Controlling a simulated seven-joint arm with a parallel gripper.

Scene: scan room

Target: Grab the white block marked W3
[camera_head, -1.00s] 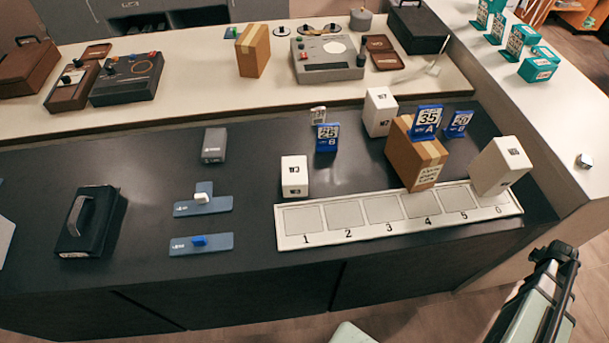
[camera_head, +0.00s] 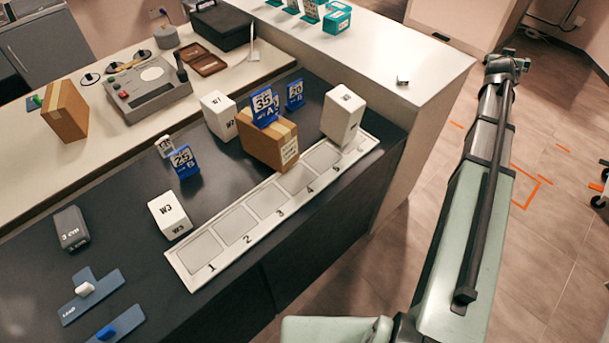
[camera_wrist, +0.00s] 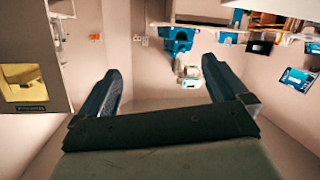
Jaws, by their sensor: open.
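The white block marked W3 (camera_head: 170,214) stands on the dark counter, just left of the slot marked 1 on the white numbered strip (camera_head: 184,265). Nothing covers it in the head view. My arm is at the right of the head view, over the floor and well away from the block. My gripper (camera_wrist: 162,82) shows in the wrist view with its two dark fingers spread apart and nothing between them. The wrist view faces a wall and does not show the W3 block.
A blue 25 sign (camera_head: 184,162) stands behind W3. A grey block (camera_head: 71,229) and blue plates (camera_head: 91,297) lie left. Bare counter surrounds W3's left side.

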